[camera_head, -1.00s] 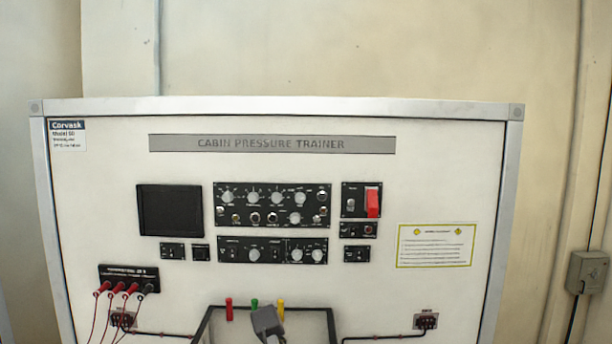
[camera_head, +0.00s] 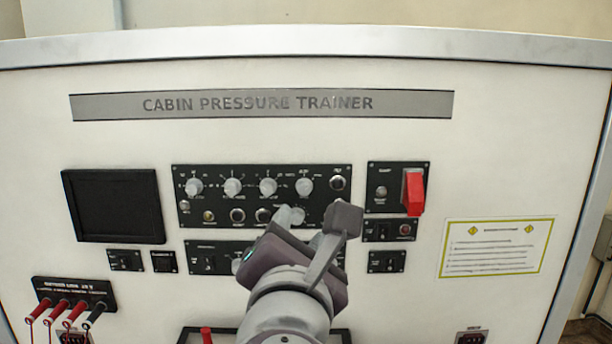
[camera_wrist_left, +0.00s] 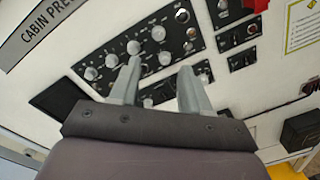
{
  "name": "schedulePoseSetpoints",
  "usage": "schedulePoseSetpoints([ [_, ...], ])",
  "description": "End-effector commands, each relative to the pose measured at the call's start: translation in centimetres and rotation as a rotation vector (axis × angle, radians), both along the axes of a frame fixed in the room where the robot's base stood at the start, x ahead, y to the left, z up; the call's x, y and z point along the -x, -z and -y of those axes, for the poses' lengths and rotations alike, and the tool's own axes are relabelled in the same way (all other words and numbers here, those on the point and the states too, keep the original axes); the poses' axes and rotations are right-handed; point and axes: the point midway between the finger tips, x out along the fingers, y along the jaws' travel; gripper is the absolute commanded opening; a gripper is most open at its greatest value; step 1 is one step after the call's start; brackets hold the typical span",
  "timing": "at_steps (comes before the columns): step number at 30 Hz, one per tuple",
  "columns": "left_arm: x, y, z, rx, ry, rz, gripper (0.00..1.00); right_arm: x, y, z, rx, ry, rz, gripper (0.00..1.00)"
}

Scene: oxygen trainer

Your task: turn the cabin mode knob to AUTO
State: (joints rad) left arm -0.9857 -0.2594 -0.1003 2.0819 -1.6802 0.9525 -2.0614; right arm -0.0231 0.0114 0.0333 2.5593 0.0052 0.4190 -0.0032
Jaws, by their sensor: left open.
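The upper black control panel (camera_head: 262,200) on the trainer front carries a row of grey knobs, including one at its right end (camera_head: 304,187). Their labels are too small to read, so I cannot tell which is the cabin mode knob or where it points. The lower black panel (camera_head: 208,258) is mostly hidden behind my left gripper (camera_head: 318,217). That gripper is open, with its fingers in front of the panels' right part. In the left wrist view the open fingers (camera_wrist_left: 160,76) hold nothing, and the row of knobs (camera_wrist_left: 134,47) shows beyond them. My right gripper is not in view.
A dark screen (camera_head: 114,205) is left of the panels. A red guarded switch (camera_head: 412,190) is to their right, with small switch panels below. A yellow-edged placard (camera_head: 497,247) is farther right.

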Motion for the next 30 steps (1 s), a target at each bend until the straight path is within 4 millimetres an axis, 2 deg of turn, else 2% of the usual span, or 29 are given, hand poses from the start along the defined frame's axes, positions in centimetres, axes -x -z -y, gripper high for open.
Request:
schedulePoseSetpoints([
  [5,-1.8,-0.3,0.0,-0.002,-0.006,-0.001,0.47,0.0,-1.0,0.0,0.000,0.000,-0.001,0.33],
  [12,-8.1,-0.3,0.2,-0.004,-0.005,-0.005,0.47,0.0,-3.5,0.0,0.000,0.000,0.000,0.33],
  [18,-11.6,-0.1,0.5,0.001,0.000,-0.002,0.47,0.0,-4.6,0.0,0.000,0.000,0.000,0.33],
  [23,-12.6,0.1,0.5,0.001,0.001,-0.001,0.47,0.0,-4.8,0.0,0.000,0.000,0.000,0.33],
  [30,-12.7,0.2,0.5,0.001,0.001,0.000,0.47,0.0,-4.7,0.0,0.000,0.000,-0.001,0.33],
])
